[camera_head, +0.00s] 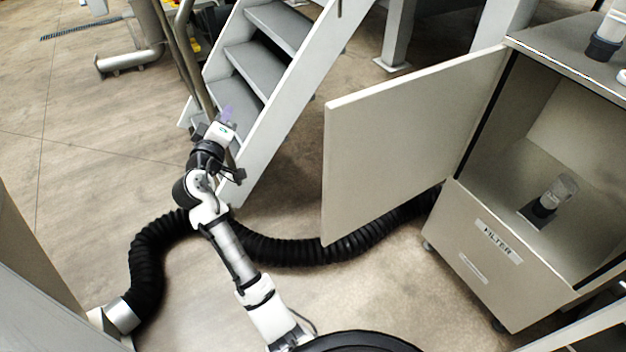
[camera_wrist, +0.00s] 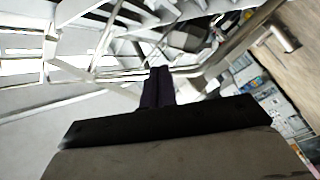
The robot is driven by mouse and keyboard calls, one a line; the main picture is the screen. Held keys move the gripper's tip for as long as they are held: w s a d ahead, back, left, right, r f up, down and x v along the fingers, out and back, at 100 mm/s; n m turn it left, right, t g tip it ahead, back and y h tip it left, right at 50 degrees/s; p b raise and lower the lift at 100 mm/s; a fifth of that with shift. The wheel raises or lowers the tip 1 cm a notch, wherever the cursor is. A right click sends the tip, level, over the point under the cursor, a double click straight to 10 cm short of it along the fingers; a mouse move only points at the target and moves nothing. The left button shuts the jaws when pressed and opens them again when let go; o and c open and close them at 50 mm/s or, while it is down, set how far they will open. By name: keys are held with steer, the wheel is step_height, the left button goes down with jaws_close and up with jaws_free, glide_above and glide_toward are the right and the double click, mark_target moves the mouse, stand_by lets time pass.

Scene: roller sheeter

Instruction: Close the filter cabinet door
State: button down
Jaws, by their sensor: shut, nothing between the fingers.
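The filter cabinet (camera_head: 480,262) stands at the right of the head view, with a "FILTER" label on its lower front. Its beige door (camera_head: 410,140) is swung wide open, hinged on the cabinet's left edge and reaching out to the left. A clear-topped filter cup (camera_head: 553,197) sits inside the open compartment. My gripper (camera_head: 228,114) is left of the door, well apart from it, in front of the stairs. In the wrist view my gripper's dark fingers (camera_wrist: 157,86) are together with nothing between them. The wrist view does not show the door clearly.
A grey metal staircase (camera_head: 262,70) rises close behind my gripper. A black corrugated hose (camera_head: 290,250) runs across the floor beneath the door to the cabinet. A grey panel (camera_head: 30,270) stands at the lower left.

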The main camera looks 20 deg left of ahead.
steer(key=d+f+m+g+h, duration=0.1)
steer(key=d+f+h, duration=0.6)
steer(key=f, duration=0.2)
steer(key=d+f+g+h, duration=0.1)
steer(key=d+f+h, duration=0.6)
steer(key=f, duration=0.2)
steer(key=w+d+p, duration=0.4)
steer(key=w+d, duration=0.2)
steer(key=d, duration=0.1)
steer(key=shift+w+d+p, duration=0.15)
steer(key=shift+d+p, duration=0.05)
steer(key=shift+p, duration=0.1)
